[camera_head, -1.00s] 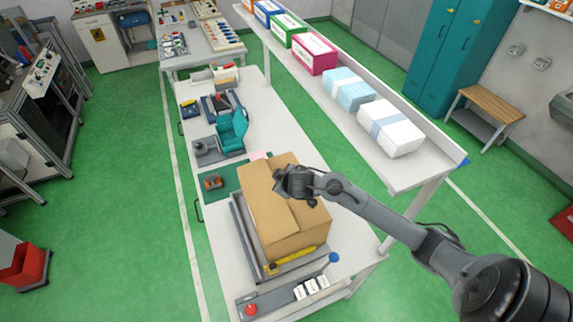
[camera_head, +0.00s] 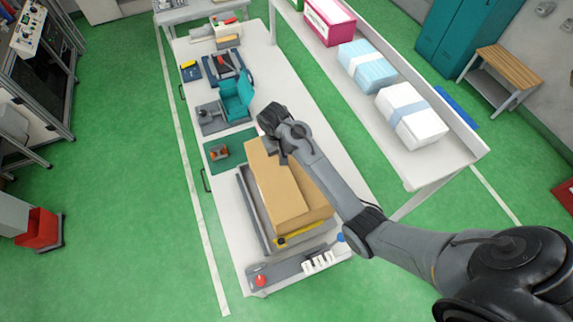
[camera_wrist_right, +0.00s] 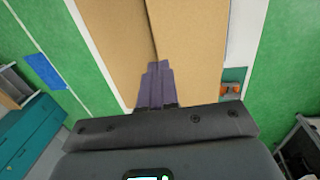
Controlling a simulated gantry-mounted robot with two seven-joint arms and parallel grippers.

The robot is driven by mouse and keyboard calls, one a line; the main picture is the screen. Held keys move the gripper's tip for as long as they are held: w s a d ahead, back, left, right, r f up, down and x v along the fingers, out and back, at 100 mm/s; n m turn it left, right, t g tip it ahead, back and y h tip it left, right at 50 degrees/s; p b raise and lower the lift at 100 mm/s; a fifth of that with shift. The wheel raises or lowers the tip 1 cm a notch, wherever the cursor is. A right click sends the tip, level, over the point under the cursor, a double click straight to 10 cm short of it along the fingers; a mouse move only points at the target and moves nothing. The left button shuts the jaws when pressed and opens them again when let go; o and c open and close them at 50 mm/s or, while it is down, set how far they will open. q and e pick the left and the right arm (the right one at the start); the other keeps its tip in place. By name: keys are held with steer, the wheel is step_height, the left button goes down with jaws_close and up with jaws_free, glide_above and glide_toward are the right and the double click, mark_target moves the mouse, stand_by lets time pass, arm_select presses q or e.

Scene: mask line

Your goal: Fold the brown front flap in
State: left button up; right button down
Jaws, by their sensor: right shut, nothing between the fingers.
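The brown cardboard box (camera_head: 290,195) sits on a grey tray (camera_head: 252,212) on the white bench. Its top panels look folded down, with a seam running lengthwise between them. I cannot tell which panel is the front flap. My right gripper (camera_head: 280,158) is over the box's far end, pointing down, and partly hides that edge. In the right wrist view, its fingers (camera_wrist_right: 157,85) are shut with nothing between them, over the seam of the brown panels (camera_wrist_right: 190,40). I cannot tell whether they touch the cardboard. My left gripper is not in view.
A teal holder (camera_head: 236,97) and a green mat (camera_head: 228,148) with a small orange-brown part lie beyond the box. A control strip with a red button (camera_head: 260,281) is at the near end. A raised shelf (camera_head: 400,160) with wrapped packs (camera_head: 411,116) runs along the right.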

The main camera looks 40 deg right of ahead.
mark_target(287, 170)
steer(key=f, duration=0.5)
steer(key=d+f, duration=0.1)
steer(key=f, duration=0.2)
steer(key=shift+s, duration=0.15)
steer(key=shift+d+f, duration=0.1)
steer(key=shift+f, duration=0.35)
